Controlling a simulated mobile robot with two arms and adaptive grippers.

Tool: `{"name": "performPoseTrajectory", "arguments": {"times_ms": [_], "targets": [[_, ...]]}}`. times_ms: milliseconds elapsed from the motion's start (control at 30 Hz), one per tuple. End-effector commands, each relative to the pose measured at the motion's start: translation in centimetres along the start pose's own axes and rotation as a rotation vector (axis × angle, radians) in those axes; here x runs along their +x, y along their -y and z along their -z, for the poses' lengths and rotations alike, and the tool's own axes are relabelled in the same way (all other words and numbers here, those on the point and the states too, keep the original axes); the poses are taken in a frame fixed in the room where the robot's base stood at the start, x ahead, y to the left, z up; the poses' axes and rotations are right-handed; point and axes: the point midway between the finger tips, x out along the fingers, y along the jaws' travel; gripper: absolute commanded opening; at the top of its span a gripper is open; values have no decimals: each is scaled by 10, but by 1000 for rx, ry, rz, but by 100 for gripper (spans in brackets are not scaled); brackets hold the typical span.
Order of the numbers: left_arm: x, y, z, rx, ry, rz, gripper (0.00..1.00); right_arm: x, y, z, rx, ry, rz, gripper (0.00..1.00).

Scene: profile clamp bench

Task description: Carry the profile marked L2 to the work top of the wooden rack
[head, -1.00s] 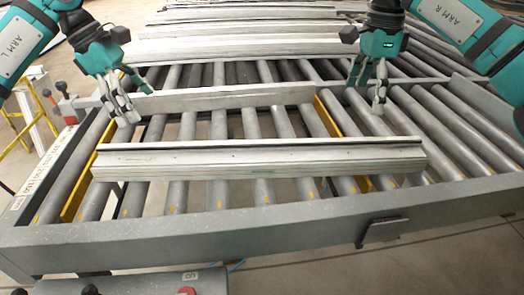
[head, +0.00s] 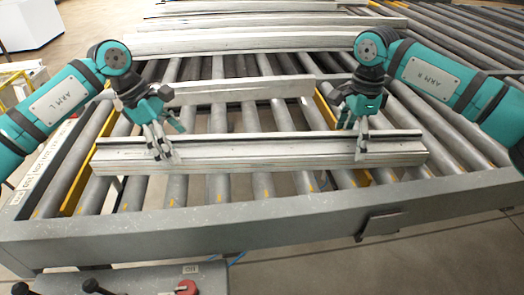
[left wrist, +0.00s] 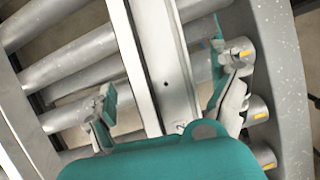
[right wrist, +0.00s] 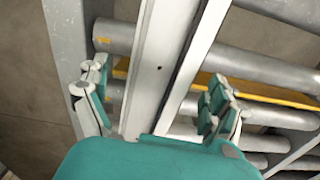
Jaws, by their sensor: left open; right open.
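A long grey profile (head: 260,153) lies across the rollers near the front rail of the conveyor in the head view. My left gripper (head: 162,152) is at its left part, open, with the fingers on either side of it. The left wrist view shows the profile (left wrist: 163,65) between the spread fingers. My right gripper (head: 358,150) is at its right part, also open. The right wrist view shows the profile (right wrist: 160,65) between the fingers. No L2 mark is readable on it. The wooden rack is not recognisable in any view.
A second profile (head: 235,91) lies behind on the rollers, and several more (head: 250,43) lie further back. The grey front rail (head: 270,217) runs close in front. A control box with a red knob (head: 187,287) stands at the bottom edge.

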Motion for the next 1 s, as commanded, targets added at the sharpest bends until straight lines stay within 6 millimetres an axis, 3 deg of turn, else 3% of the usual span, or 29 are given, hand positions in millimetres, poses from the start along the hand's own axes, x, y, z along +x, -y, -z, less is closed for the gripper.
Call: {"name": "performPoseTrajectory", "arguments": {"times_ms": [233,667,1000], "targets": [[32,0,0,0,-1,1,94,32,0,0,0,0,-1,94],[39,0,0,0,0,0,94,39,0,0,0,1,1,94],[39,0,0,0,0,0,50,39,0,0,0,0,0,50]]}}
